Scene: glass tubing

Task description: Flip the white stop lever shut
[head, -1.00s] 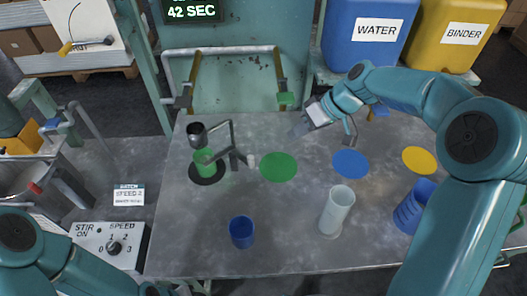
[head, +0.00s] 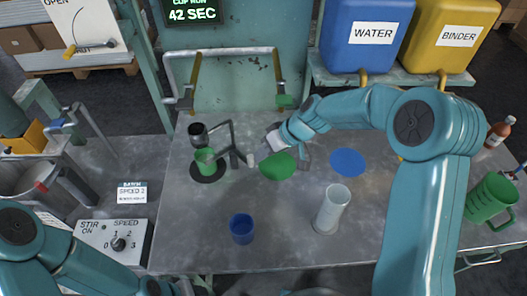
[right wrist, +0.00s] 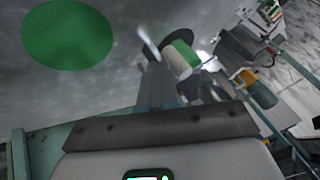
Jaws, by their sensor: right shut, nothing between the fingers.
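A dark stand with a cup-shaped funnel (head: 198,131) holds its spout over a green cup (head: 206,162) on a black round pad (head: 208,176). A small white tip (head: 250,160), which looks like the stop lever, sticks out at the stand's right side. In the right wrist view a white lever (right wrist: 148,40) shows as a thin slanting piece just beyond the fingers. My right gripper (head: 268,143) is shut and empty, just right of the white tip and above the green disc. In the right wrist view its fingertips (right wrist: 157,72) are close to the lever; contact cannot be told.
A green disc (head: 278,167) and a blue disc (head: 348,162) mark the table. A blue cup (head: 241,229) and a clear cylinder (head: 331,209) stand near the front. A green jug (head: 490,199) stands at the right. The table between the stand and the blue cup is clear.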

